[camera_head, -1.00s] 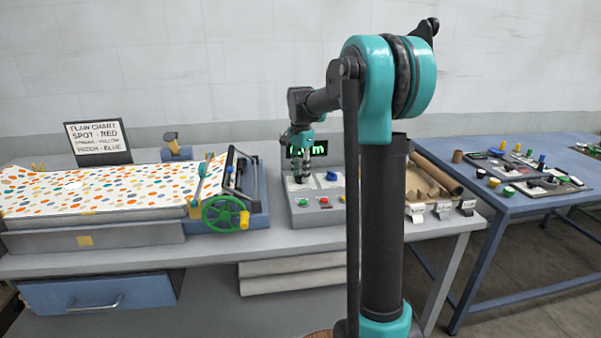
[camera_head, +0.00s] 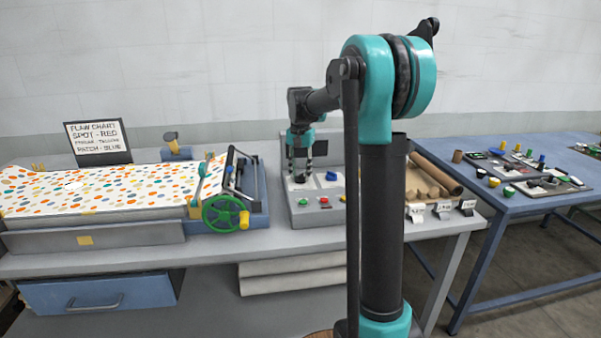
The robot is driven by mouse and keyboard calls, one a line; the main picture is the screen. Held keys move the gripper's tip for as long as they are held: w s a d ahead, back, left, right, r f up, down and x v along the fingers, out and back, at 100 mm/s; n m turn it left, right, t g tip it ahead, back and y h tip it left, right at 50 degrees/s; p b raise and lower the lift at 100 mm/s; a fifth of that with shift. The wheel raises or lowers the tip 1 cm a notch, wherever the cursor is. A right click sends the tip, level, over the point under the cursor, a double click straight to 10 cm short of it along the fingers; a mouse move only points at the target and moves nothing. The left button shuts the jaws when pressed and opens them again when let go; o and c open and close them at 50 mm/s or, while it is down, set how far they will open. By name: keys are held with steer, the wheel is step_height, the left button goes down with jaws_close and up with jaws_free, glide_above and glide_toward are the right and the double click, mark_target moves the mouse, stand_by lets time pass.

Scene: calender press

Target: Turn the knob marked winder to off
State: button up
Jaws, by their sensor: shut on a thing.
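The grey control box (camera_head: 315,217) stands on the bench right of the printed sheet. My gripper (camera_head: 300,178) points down at the left part of its top panel. It is shut on a small knob there, which the fingers mostly hide. A blue knob (camera_head: 331,176) sits on a white plate to the right of my gripper, apart from it. The markings are too small to read, so I cannot tell which knob is marked winder. The display (camera_head: 329,153) at the back of the box is dark, partly hidden by my arm.
Green (camera_head: 303,201) and red (camera_head: 324,200) buttons are on the box's front. The calender press with its green handwheel (camera_head: 222,214) stands to the left. Small labelled stands (camera_head: 442,210) and a cardboard roll (camera_head: 436,173) are to the right. A blue table (camera_head: 500,200) lies beyond.

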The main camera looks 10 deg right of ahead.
steer(key=n, duration=0.5)
steer(key=shift+n, duration=0.4)
stand_by(0.3)
steer(key=o, duration=1.2)
steer(key=shift+c, duration=0.2)
steer(key=shift+r, duration=0.15)
step_height(320, 180, up, 12)
